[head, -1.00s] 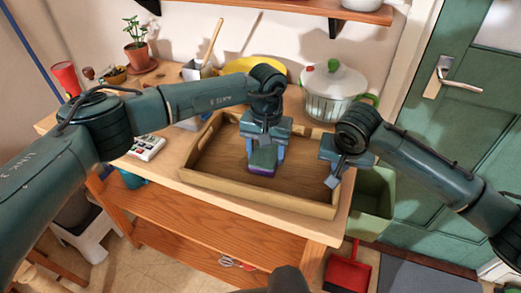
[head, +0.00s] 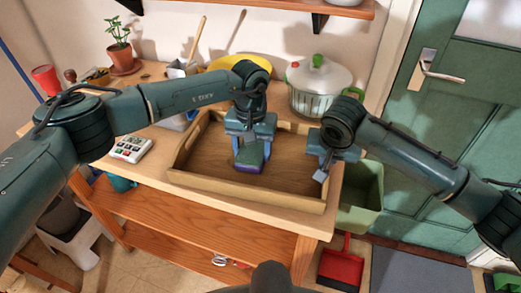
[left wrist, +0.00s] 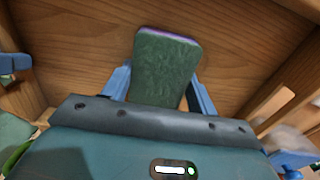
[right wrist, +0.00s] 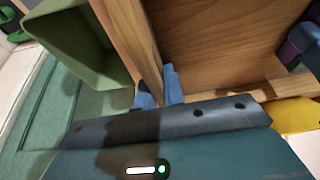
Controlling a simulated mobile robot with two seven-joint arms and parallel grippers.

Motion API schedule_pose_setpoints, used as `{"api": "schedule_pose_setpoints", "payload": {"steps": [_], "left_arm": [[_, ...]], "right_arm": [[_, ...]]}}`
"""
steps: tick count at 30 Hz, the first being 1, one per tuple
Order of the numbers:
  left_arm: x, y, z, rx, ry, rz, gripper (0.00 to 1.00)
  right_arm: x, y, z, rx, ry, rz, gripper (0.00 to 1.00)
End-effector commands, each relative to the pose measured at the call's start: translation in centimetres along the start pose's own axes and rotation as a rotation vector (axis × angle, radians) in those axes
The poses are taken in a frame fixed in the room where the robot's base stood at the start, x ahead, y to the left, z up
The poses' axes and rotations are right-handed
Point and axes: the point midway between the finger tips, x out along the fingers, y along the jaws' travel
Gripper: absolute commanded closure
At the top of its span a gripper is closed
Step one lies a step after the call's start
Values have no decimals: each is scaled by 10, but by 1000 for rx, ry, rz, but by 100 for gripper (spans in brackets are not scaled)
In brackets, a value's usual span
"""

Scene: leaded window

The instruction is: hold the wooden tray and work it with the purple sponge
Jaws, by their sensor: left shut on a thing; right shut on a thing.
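The wooden tray (head: 245,194) lies on the wooden worktop. My left gripper (head: 252,153) is over the tray, pointing down, shut on the sponge (head: 249,168). The sponge has a purple lower part and a dark green top, which fills the middle of the left wrist view (left wrist: 166,65). It is at the tray floor, though I cannot tell how firmly it touches. My right gripper (head: 323,166) is shut on the tray's right end wall, which also shows between its fingers in the right wrist view (right wrist: 137,45). The gripped stretch is partly hidden.
A white lidded pot (head: 318,85) and a yellow item (head: 240,66) stand behind the tray. A calculator-like device (head: 131,148) lies to its left. A green bin (head: 361,197) stands right of the worktop, and a red dustpan (head: 341,268) is on the floor.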

Motion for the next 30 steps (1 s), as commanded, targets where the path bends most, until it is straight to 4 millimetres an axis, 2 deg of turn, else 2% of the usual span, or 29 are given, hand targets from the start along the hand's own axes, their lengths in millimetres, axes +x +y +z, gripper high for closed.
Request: {"api": "schedule_pose_setpoints", "payload": {"steps": [5, 15, 23, 30], "left_arm": [[0, -5, 0, 0, 1, 0, 60], [2, -33, -1, 0, 1, 0, 60], [3, -43, -1, -2, 0, -3, 60], [4, -64, -1, -4, -2, -4, 60]], "right_arm": [[-1, 0, -1, 1, 2, -2, 100], [-1, 0, -1, 1, 2, -1, 100], [-1, 0, -1, 1, 2, -1, 100], [-1, 0, -1, 1, 2, 0, 100]]}}
